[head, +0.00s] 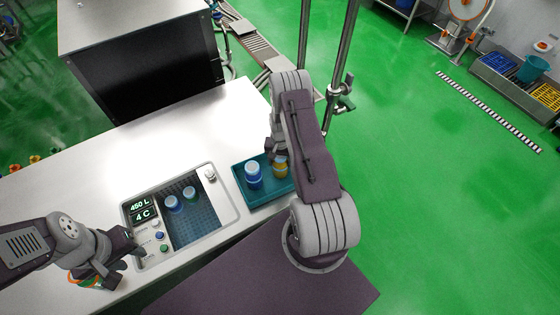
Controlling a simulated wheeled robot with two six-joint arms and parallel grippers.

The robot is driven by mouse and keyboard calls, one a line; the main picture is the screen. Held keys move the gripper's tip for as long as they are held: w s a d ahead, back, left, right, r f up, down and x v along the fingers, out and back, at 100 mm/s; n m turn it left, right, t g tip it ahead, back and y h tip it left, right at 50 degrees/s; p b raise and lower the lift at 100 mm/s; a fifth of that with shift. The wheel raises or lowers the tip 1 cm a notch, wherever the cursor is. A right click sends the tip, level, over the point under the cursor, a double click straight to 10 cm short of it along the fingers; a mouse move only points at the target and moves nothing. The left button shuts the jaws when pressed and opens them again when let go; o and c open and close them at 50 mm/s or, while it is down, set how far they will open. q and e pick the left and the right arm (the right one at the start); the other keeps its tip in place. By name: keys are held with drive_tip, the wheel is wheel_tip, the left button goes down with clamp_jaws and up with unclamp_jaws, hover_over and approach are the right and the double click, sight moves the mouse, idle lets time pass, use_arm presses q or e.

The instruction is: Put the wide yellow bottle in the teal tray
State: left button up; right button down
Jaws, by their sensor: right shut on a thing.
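The teal tray (257,200) lies on the white counter, partly hidden by my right arm. A yellow bottle (281,170) is at the tray, under my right gripper (277,155). The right gripper is shut on this bottle. Whether the bottle's base touches the tray floor cannot be told. A blue-and-white bottle (253,176) stands in the tray just left of it. My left gripper (112,277) is over the counter at lower left, away from the tray; its jaw opening is unclear.
Left of the tray, a sunken basin (204,236) holds two blue-capped bottles (173,204). A control panel (145,220) reading 450 L and 4 C is beside it. Bare counter (130,150) lies behind. Metal posts (338,70) rise behind my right arm.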

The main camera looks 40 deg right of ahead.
drive_tip(key=c, duration=0.6)
unclamp_jaws()
drive_tip(key=shift+f, duration=0.1)
drive_tip(key=shift+o, duration=1)
drive_tip(key=shift+r+p, duration=0.4)
drive_tip(key=shift+p, duration=0.05)
wheel_tip(320, 180, up, 12)
drive_tip(key=shift+f+b, duration=0.2)
drive_tip(key=shift+b, duration=0.55)
drive_tip(key=s+a+r+n, duration=0.2)
drive_tip(key=a+r+n, duration=0.2)
drive_tip(key=a+r, duration=0.45)
drive_tip(key=s+a+r+n+t+b, duration=0.1)
drive_tip(key=s+a+r+n, duration=0.2)
drive_tip(key=s+a, duration=0.6)
drive_tip(key=shift+s+a+r+n, duration=0.3)
drive_tip(key=shift+s+a+n, duration=0.1)
drive_tip(key=shift+s+n, duration=0.55)
